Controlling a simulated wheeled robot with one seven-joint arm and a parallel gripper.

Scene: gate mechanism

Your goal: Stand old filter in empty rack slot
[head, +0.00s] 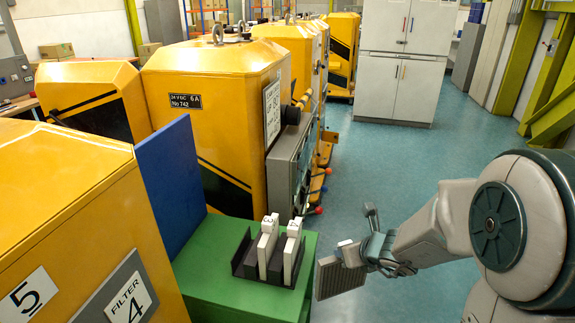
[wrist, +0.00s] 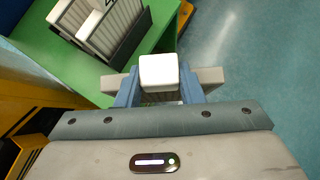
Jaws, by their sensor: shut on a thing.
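My gripper (head: 364,256) is shut on a filter (head: 338,279), a grey pleated panel with a pale edge. It holds the filter in the air just right of the green stand, slightly tilted. In the wrist view the filter's white handle (wrist: 160,72) sits between the blue fingers of my gripper (wrist: 158,88); most of its body is hidden. The dark rack (head: 240,262) stands on the green stand, left of my gripper. Two white filters, one (head: 267,247) in the middle and one (head: 292,252) to its right, stand upright in it. The rack's left slot looks empty.
The green stand (head: 215,280) has a blue panel (head: 172,180) at its back left. Yellow cabinets (head: 215,110) line the left side, one with a "FILTER 4" label (head: 128,298). The blue-green floor (head: 385,165) is clear behind my arm.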

